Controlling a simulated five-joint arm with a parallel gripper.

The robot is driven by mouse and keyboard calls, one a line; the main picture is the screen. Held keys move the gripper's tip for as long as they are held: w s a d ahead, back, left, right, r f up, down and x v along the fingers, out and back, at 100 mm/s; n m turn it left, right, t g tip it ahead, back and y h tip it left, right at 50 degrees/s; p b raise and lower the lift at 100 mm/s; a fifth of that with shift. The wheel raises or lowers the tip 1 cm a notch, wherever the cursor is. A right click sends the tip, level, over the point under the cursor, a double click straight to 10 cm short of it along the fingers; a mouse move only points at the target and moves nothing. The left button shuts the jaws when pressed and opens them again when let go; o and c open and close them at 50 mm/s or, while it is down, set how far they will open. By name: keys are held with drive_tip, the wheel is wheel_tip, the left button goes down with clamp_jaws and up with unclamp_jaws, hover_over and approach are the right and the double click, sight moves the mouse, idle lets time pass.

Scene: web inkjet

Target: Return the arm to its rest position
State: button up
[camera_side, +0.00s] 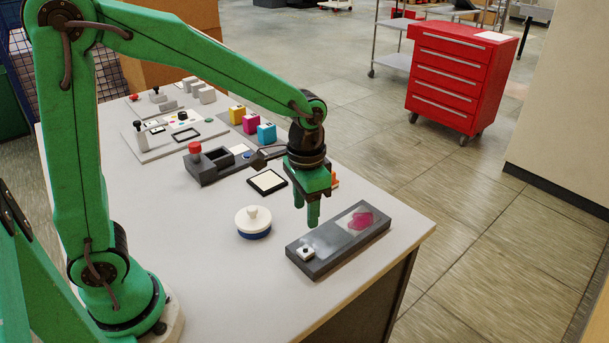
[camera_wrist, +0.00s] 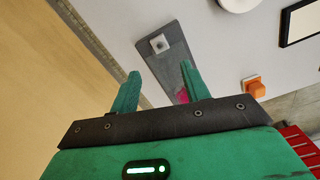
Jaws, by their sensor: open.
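My green gripper (camera_side: 306,208) points down above the table's front right part, beside the far edge of a dark grey slab (camera_side: 318,268). Its fingers are apart and nothing shows between them; they also show in the wrist view (camera_wrist: 161,82). The slab carries a small white block (camera_side: 305,253) at its near end and a magenta blot (camera_side: 361,221) at its far end. In the wrist view the slab (camera_wrist: 172,58) extends behind the fingers, and the right finger partly covers the blot.
A white round lidded pot with a blue base (camera_side: 253,224) stands left of the slab. A black-framed white pad (camera_side: 267,182), an orange block (camera_wrist: 254,87) and a dark holder with a red knob (camera_side: 205,165) are near. Yellow, magenta and cyan blocks (camera_side: 267,132) stand behind.

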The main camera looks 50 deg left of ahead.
drive_tip(key=shift+r, duration=0.15)
drive_tip(key=s+a+r+n+t, duration=0.1)
drive_tip(key=s+a+r+t, duration=0.1)
drive_tip(key=s+r, duration=0.3)
drive_tip(key=s+a+r+n+t, duration=0.2)
drive_tip(key=s+a+r, duration=0.3)
drive_tip(key=s, duration=0.3)
drive_tip(key=shift+a+t, duration=0.25)
drive_tip(key=shift+t, duration=0.55)
